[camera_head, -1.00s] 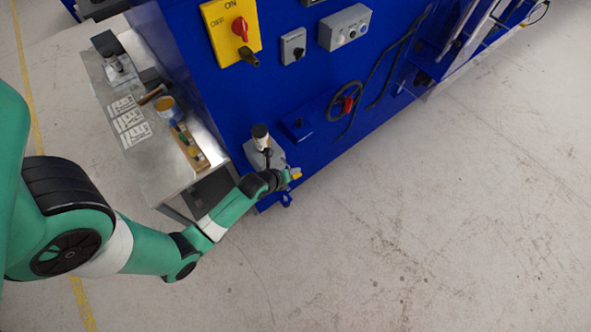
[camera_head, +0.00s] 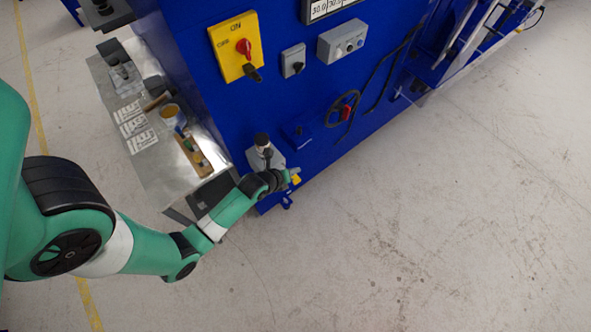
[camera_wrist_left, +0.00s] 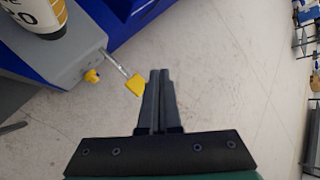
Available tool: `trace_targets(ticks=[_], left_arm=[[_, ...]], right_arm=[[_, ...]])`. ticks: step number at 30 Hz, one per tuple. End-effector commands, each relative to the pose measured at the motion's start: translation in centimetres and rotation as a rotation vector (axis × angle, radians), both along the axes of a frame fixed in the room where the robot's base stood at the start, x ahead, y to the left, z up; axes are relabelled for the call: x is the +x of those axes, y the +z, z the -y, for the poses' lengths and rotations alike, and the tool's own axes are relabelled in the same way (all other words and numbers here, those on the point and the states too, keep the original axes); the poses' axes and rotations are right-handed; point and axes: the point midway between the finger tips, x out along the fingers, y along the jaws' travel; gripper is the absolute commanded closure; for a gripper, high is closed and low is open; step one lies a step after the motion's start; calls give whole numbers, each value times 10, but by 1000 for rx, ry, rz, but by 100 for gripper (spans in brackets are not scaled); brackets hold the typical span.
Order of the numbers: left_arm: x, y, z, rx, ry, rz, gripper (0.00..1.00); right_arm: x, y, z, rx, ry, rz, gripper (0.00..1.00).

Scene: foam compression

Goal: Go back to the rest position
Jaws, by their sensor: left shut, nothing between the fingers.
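My left arm comes in from the left in the head view, and its gripper (camera_head: 292,180) is at the lower corner of the blue machine (camera_head: 290,100). In the left wrist view the two dark fingers of the left gripper (camera_wrist_left: 160,74) are together with nothing between them. A yellow-tipped lever (camera_wrist_left: 134,84) on a grey box shows just left of the fingertips in the picture; I cannot tell the exact gap in depth. The right gripper is in neither view.
A metal side table (camera_head: 160,180) with papers, a tin and small tools stands left of the machine. The machine carries a yellow switch box (camera_head: 236,48), a grey button box (camera_head: 342,42) and a handwheel (camera_head: 342,108). The floor (camera_head: 440,230) on the right is clear.

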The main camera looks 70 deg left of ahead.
Motion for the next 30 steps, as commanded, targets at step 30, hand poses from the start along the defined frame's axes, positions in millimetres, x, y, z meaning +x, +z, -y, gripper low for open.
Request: trace_targets(ticks=[30], left_arm=[[203, 334, 70, 136, -245, 583, 100]], right_arm=[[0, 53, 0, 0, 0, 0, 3]])
